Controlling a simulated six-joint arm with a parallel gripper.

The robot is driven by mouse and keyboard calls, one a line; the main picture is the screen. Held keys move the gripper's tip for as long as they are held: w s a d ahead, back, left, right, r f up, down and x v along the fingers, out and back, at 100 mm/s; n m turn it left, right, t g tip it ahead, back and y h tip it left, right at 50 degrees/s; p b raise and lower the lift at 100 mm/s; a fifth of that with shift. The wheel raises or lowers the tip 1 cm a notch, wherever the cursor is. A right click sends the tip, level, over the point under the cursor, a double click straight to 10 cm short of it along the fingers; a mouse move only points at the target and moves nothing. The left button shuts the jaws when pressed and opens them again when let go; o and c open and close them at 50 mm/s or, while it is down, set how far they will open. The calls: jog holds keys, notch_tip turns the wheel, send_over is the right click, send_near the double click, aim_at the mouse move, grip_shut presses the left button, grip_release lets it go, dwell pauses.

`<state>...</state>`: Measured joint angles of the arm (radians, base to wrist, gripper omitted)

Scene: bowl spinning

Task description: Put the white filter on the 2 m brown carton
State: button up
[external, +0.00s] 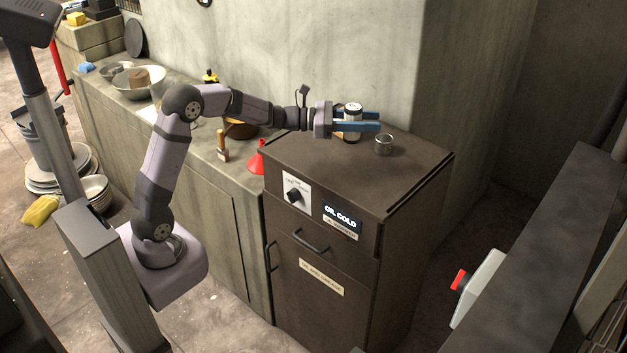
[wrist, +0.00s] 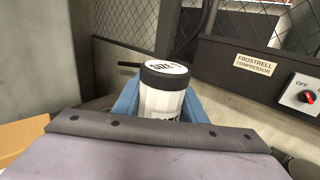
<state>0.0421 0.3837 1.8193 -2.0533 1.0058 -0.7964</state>
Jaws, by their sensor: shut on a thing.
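A white canister with a black cap, which looks like the white filter (external: 352,131), stands upright between the blue fingers of my gripper (external: 371,120). My gripper is shut on it over the left back part of the dark brown cabinet top. I cannot tell whether its base touches the cabinet. In the wrist view the filter (wrist: 162,101) is upright between the fingers, its lower part hidden by my gripper body. A tan cardboard-like surface (wrist: 22,132) shows at the lower left of the wrist view; I cannot tell if it is the brown carton.
A small metal cup (external: 384,146) stands on the dark cabinet (external: 335,172), right of the filter. The cabinet top's front is clear. A red funnel (external: 256,160), a brush (external: 223,149) and bowls (external: 131,84) sit on the counter to the left. A wall rises behind.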

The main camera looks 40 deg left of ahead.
jog(key=w+a+r+n+t+y+p, duration=0.2)
jog(key=w+a+r+t+y+p, duration=0.1)
jog(key=w+a+r+p, duration=0.75)
jog(key=shift+n, duration=0.3)
jog(key=shift+w+a+f, duration=0.2)
jog(key=shift+a+f, duration=0.15)
jog(key=shift+f, duration=1.5)
jog(key=shift+w+a+f, duration=0.2)
jog(key=shift+a+f, duration=0.15)
jog(key=shift+f, duration=1.5)
jog(key=shift+w+a+f, duration=0.2)
jog(key=shift+a+f, duration=0.15)
jog(key=shift+f, duration=1.7)
jog(key=shift+f, duration=0.2)
jog(key=o, duration=1.1)
jog(key=shift+s+r, duration=0.1)
jog(key=shift+r, duration=0.15)
